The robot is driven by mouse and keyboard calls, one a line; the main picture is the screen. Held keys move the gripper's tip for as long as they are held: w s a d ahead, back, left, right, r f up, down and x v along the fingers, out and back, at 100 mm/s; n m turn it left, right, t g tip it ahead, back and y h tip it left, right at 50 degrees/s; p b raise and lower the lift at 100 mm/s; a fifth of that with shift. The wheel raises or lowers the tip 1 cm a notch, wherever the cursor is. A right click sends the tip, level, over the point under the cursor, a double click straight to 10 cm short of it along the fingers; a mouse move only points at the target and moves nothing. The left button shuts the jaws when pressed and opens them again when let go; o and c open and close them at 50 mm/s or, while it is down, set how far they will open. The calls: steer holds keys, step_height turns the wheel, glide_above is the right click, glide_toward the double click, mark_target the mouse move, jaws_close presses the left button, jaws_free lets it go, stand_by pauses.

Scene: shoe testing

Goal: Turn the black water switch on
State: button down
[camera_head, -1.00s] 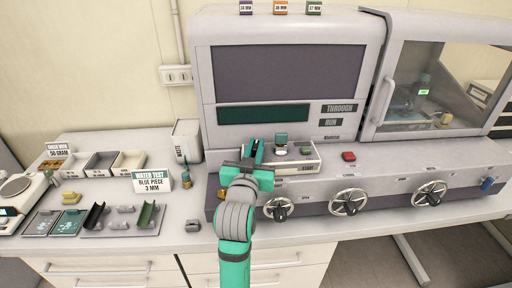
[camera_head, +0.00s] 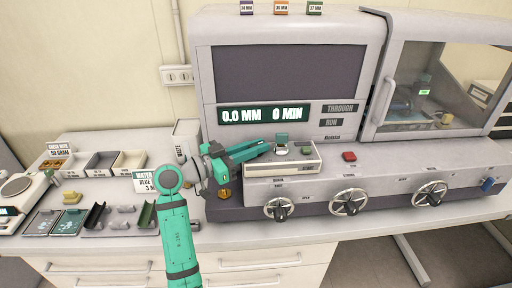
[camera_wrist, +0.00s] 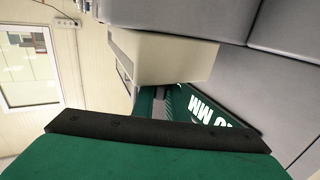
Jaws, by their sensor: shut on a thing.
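Black-handled round knobs sit on the front of the grey machine: a left knob (camera_head: 278,209), a middle knob (camera_head: 350,203) and a right knob (camera_head: 430,194). Their labels are too small to tell which one is the water switch. My gripper (camera_head: 266,148) lies sideways at the left end of a beige unit (camera_head: 283,167) on the machine, above and left of the left knob. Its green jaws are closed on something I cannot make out. In the wrist view the beige unit (camera_wrist: 165,58) is close ahead, and the jaw tips are not clear.
The lit display (camera_head: 263,114) reads 0.0 MM and 0 MIN. A red button (camera_head: 349,156) is to the right. Trays (camera_head: 100,163) and small parts fill the table at left.

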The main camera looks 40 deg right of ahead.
steer(key=m+g+y, duration=0.1)
steer(key=m+g, duration=0.1)
steer(key=g, duration=0.1)
steer(key=m+g+y, duration=0.1)
steer(key=m+g, duration=0.1)
steer(key=g, duration=0.2)
steer(key=shift+w+m, duration=0.1)
steer(key=shift+m, duration=0.3)
steer(key=shift+g+y, duration=0.3)
steer(key=shift+s+m+g, duration=0.2)
steer(key=shift+m+g, duration=0.1)
steer(key=shift+m, duration=0.1)
steer(key=c, duration=1.8)
jaws_free()
steer(key=shift+o, duration=0.2)
steer(key=v, duration=1)
steer(key=shift+w+a, duration=0.25)
steer(key=shift+a, duration=0.1)
